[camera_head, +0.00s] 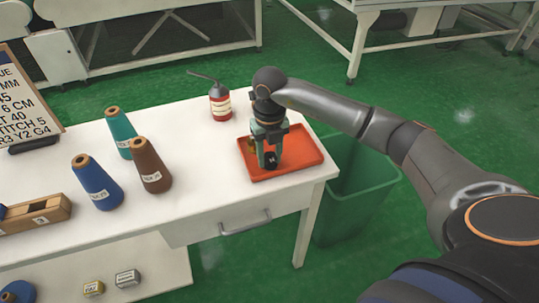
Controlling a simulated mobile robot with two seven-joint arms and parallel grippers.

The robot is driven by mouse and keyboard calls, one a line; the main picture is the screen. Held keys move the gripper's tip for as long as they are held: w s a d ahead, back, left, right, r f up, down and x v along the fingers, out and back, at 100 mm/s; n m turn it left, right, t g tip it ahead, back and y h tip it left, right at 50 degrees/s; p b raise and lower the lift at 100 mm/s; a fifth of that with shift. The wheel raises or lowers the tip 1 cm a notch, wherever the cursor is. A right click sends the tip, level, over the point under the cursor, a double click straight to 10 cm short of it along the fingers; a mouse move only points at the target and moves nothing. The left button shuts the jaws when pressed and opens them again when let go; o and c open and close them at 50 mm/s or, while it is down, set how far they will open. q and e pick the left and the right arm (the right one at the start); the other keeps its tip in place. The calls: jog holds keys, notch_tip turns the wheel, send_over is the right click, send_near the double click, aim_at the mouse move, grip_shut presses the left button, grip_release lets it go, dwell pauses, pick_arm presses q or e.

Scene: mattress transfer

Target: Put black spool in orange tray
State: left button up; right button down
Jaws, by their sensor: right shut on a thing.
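The orange tray (301,152) lies flat on the right end of the white table. My right gripper (268,154) points straight down over the tray's middle and is shut on the small black spool (270,160). The spool shows between the fingertips with a pale mark on it, within the tray's outline. I cannot tell whether it touches the tray floor. A small yellowish item (251,146) shows just left of the fingers in the tray, partly hidden by them. My left gripper is out of view.
On the table (205,160) stand a teal cone (121,130), a brown cone (150,165), a blue cone (96,182), a red oil can (220,103) and a wooden box (40,214). A green bin (355,190) stands on the floor right of the table.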

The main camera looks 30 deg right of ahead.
jog(key=shift+f, duration=0.1)
jog(key=shift+c, duration=2.2)
grip_release()
notch_tip(320, 180, up, 12)
jog(key=shift+p, duration=0.45)
